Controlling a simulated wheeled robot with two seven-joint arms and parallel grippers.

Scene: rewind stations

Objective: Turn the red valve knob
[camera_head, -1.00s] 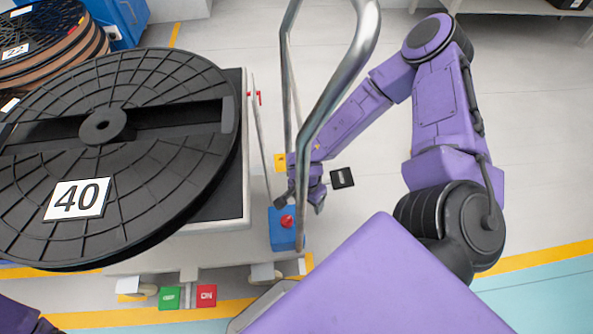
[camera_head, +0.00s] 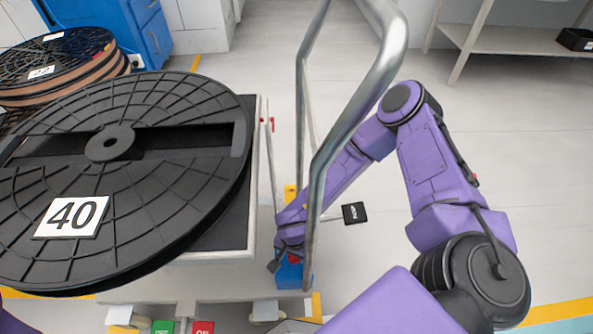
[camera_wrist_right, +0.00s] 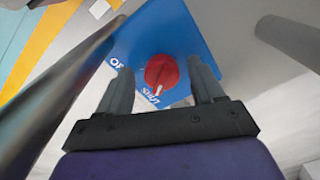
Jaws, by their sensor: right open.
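The red valve knob (camera_wrist_right: 161,71) sits on a blue plate (camera_wrist_right: 180,35) with white lettering and a white pointer mark. My right gripper (camera_wrist_right: 161,66) is open, with its two fingers on either side of the knob and small gaps visible. In the head view, the right gripper (camera_head: 282,258) is at the blue box (camera_head: 289,277) and partly covers the knob (camera_head: 294,259). My left gripper is out of view; only a bit of purple shows at the lower left.
A metal handle rail (camera_head: 315,190) stands beside my right forearm. A large black reel (camera_head: 60,165) marked 40 lies on the cart to the left. A black tag (camera_head: 355,213) sticks out right of the wrist. Green (camera_head: 162,327) and red (camera_head: 203,327) labels show at the bottom.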

